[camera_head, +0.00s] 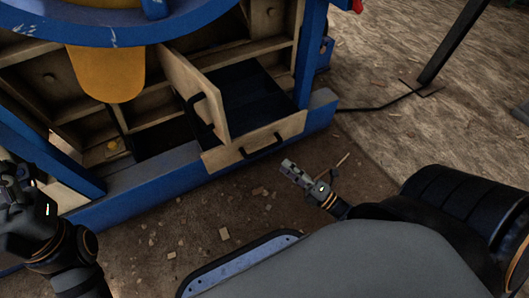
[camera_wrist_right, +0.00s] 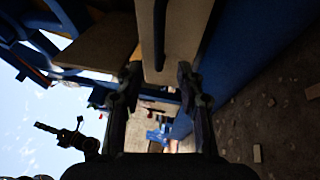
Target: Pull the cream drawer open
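The cream drawer (camera_head: 285,131) sits low in the blue-framed machine, with a black bar handle (camera_head: 262,147) on its front. How far it stands out is hard to tell. My right gripper (camera_head: 291,168) is just in front of it, to the right of the handle and apart from it. In the right wrist view the gripper (camera_wrist_right: 158,75) has its two fingers spread and nothing between them. The drawer front (camera_wrist_right: 188,30) and its dark handle (camera_wrist_right: 160,35) lie beyond the fingertips. My left gripper (camera_head: 20,185) is at the left edge, its fingers unclear.
A cream door (camera_head: 190,75) with a black handle stands ajar above the drawer, beside a dark compartment (camera_head: 245,90). A blue beam (camera_head: 150,180) runs along the machine's base. A yellow part (camera_head: 105,72) hangs above. Small rubble (camera_head: 224,234) lies on the ground.

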